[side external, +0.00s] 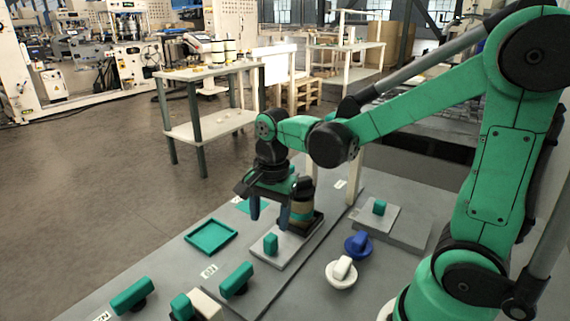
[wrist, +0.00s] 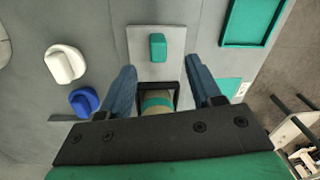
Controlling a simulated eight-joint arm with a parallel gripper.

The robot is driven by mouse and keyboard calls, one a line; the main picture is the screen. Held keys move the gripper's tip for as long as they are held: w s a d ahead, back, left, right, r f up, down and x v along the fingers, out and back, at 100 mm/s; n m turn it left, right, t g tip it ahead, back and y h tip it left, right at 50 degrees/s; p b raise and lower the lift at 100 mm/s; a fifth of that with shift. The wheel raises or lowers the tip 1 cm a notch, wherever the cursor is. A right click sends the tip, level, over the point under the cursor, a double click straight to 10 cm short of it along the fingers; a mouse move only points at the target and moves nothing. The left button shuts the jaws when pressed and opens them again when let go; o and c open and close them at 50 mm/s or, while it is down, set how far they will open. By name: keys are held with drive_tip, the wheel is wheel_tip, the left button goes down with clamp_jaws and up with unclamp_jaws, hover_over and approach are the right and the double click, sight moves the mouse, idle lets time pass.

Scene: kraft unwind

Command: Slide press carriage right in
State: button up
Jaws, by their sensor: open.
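A light grey sliding plate with an upright green knob, which looks like the press carriage (side external: 290,247), lies on the bench. Its knob (side external: 270,244) is near the plate's front end, and the plate also shows in the wrist view (wrist: 139,37). A tan cylinder with a teal band (side external: 301,211) stands in a black frame at the plate's far end; it also shows in the wrist view (wrist: 157,101). My gripper (side external: 268,219) is open and empty, pointing down near the cylinder. In the wrist view, its blue fingers (wrist: 161,65) lie either side of the cylinder, with the knob ahead between them.
A second grey plate with a green knob (side external: 379,207) sits to the right. A blue knob (side external: 357,245) and a white knob (side external: 341,272) stand nearby. A green tray (side external: 211,238) lies left of the carriage. Green handles (side external: 236,280) stand along the front.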

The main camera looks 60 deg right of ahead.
sight(270, 236)
drive_tip(key=shift+w+d+f+m+g, duration=0.1)
drive_tip(key=shift+f+m+g, duration=0.15)
drive_tip(key=shift+m, duration=0.3)
drive_tip(key=shift+w+d+f+m+g, duration=0.15)
drive_tip(key=shift+f+m, duration=0.2)
drive_tip(key=shift+m, duration=0.2)
drive_tip(key=shift+s+f, duration=0.1)
drive_tip(key=shift+f, duration=2.7)
clamp_jaws()
